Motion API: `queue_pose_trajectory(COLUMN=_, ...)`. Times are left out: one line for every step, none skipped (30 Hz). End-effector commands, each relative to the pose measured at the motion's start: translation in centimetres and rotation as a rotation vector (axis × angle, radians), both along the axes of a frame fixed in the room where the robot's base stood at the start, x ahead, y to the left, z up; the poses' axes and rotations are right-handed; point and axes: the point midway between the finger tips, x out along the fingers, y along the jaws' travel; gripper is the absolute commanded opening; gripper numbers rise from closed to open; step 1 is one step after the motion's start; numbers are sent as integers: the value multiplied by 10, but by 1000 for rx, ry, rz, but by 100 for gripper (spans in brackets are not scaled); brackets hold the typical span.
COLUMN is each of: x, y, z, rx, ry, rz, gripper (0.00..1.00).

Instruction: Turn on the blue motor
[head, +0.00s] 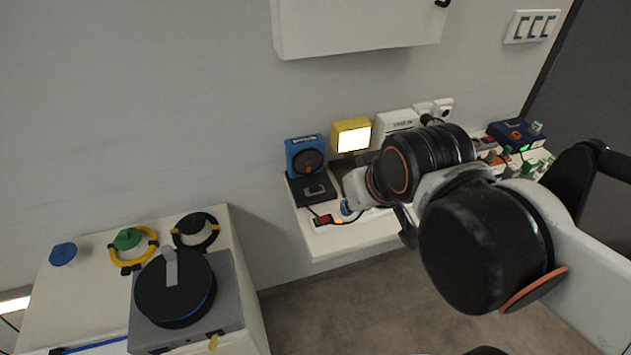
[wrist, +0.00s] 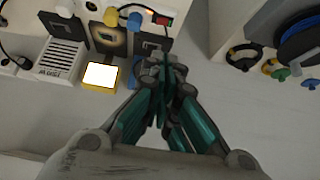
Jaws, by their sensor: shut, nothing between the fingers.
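The blue motor (head: 305,157) is a blue box with a black round face, standing at the left end of the shelf against the wall. A black unit (head: 313,189) with a grey panel lies in front of it. In the wrist view only a blue sliver of the motor (wrist: 138,77) shows beside the fingers. My gripper (wrist: 163,65) is shut and empty, in front of the motor and black unit; whether it touches them I cannot tell. In the head view my arm mostly hides the fingers. A blue knob (wrist: 134,21) and yellow knob (wrist: 111,17) show nearby.
A lit yellow lamp (head: 351,135) stands right of the motor, beside a white box (head: 397,121). A red plug (head: 324,220) and power strip lie at the front edge. A left cabinet (head: 80,290) carries cable reels. A wall cabinet (head: 360,30) hangs above.

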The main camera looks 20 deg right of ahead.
Motion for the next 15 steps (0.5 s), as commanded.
queue_pose_trajectory(x=6, y=0, z=6, rx=-1, ry=6, rz=-1, gripper=0)
queue_pose_trajectory(x=10, y=0, z=8, rx=-1, ry=11, rz=-1, gripper=0)
queue_pose_trajectory(x=16, y=0, z=11, rx=-2, ry=19, rz=0, gripper=0)
queue_pose_trajectory(x=20, y=-1, z=13, rx=-3, ry=26, rz=-1, gripper=0)
queue_pose_trajectory(x=25, y=-1, z=15, rx=-4, ry=32, rz=-2, gripper=0)
queue_pose_trajectory(x=32, y=-1, z=18, rx=-4, ry=40, rz=-2, gripper=0)
queue_pose_trajectory(x=37, y=-1, z=19, rx=-5, ry=47, rz=-1, gripper=0)
queue_pose_trajectory(x=41, y=-1, z=21, rx=-6, ry=54, rz=-2, gripper=0)
queue_pose_trajectory(x=48, y=-2, z=22, rx=-7, ry=63, rz=-2, gripper=0)
queue_pose_trajectory(x=53, y=-2, z=23, rx=-8, ry=69, rz=-3, gripper=0)
queue_pose_trajectory(x=58, y=-2, z=24, rx=-8, ry=76, rz=-3, gripper=0)
queue_pose_trajectory(x=65, y=-2, z=25, rx=-10, ry=85, rz=-3, gripper=0)
queue_pose_trajectory(x=70, y=-2, z=25, rx=-10, ry=92, rz=-3, gripper=0)
queue_pose_trajectory(x=75, y=-2, z=25, rx=-11, ry=98, rz=-4, gripper=0)
queue_pose_trajectory(x=82, y=-3, z=26, rx=-12, ry=107, rz=-5, gripper=0)
